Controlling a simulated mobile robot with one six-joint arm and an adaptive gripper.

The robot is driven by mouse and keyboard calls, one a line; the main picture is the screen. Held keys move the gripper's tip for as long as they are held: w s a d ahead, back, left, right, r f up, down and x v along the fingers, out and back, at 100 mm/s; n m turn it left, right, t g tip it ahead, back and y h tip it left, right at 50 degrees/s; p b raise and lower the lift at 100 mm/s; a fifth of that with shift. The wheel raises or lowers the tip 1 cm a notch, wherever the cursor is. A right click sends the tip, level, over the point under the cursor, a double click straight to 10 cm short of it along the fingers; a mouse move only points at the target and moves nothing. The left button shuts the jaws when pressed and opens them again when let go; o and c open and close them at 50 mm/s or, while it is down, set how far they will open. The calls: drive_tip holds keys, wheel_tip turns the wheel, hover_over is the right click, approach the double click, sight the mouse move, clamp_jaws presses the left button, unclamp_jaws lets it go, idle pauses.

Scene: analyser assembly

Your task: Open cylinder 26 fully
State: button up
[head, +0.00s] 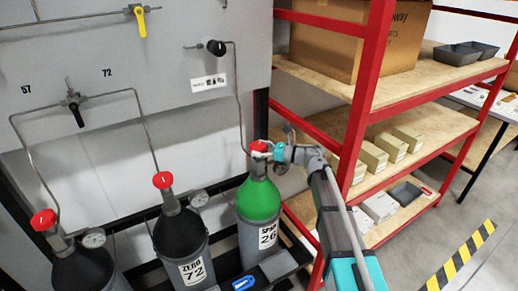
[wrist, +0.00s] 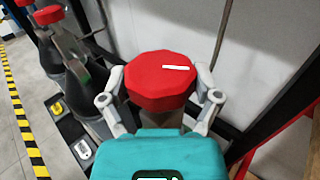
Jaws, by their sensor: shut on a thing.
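Cylinder 26 (head: 259,205) is green with a label reading SPAN 26 and stands at the right of the row of cylinders in the head view. Its red valve knob (wrist: 160,82) fills the middle of the wrist view, with a white mark on its top pointing right. My gripper (wrist: 161,98) has one finger on each side of the knob and is shut on it. In the head view my gripper (head: 262,152) comes to the knob from the right. The knob is mostly hidden there, with only some red showing. The body of cylinder 26 is hidden by my gripper in the wrist view.
Cylinder 72 (head: 183,245) and another dark cylinder (head: 84,272) with red knobs and gauges stand to the left. Behind is a grey panel (head: 180,60) with pipes, a yellow valve (head: 139,20) and a black knob (head: 216,47). A red-framed shelf (head: 370,80) stands close on the right.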

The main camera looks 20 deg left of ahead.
drive_tip(key=n+g, duration=0.1)
drive_tip(key=g, duration=0.1)
drive_tip(key=n+g+h, duration=0.1)
drive_tip(key=n+g, duration=0.1)
drive_tip(key=w+n+g, duration=0.1)
drive_tip(key=n+g, duration=0.1)
drive_tip(key=g, duration=0.1)
drive_tip(key=shift+a+h, duration=0.15)
drive_tip(key=shift+h, duration=0.25)
drive_tip(key=shift+s+n+g+h, duration=0.2)
drive_tip(key=shift+n+g+h, duration=1.25)
drive_tip(key=shift+g, duration=0.75)
drive_tip(key=shift+s, duration=0.1)
drive_tip(key=o, duration=0.9)
drive_tip(key=shift+o, duration=0.2)
drive_tip(key=shift+s+m+t+y, duration=0.15)
drive_tip(key=shift+m+t+y, duration=0.1)
drive_tip(key=shift+t+y, duration=0.1)
